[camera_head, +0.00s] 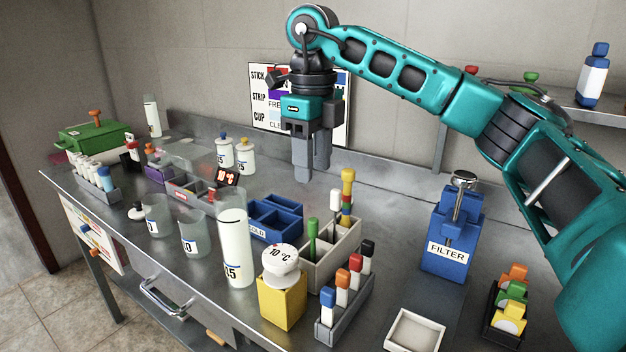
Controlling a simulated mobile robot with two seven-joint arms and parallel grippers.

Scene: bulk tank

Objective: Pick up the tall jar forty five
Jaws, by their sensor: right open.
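A tall pale jar (232,245) stands upright near the table's front edge, left of a yellow block. Its label ends in 5; the first digit is hard to read. Another tall, narrow pale jar (152,116) stands at the far left back. My right gripper (311,178) hangs fingers down above the back of the table, behind and to the right of the front tall jar. Its jaws are open and empty, with a narrow gap. My left gripper is not in view.
Short jars (193,232), blue bins (274,218) and a grey caddy (330,255) crowd around the front tall jar. The yellow block (283,300) with a white dial stands close to its right. A blue filter unit (452,240) stands right.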

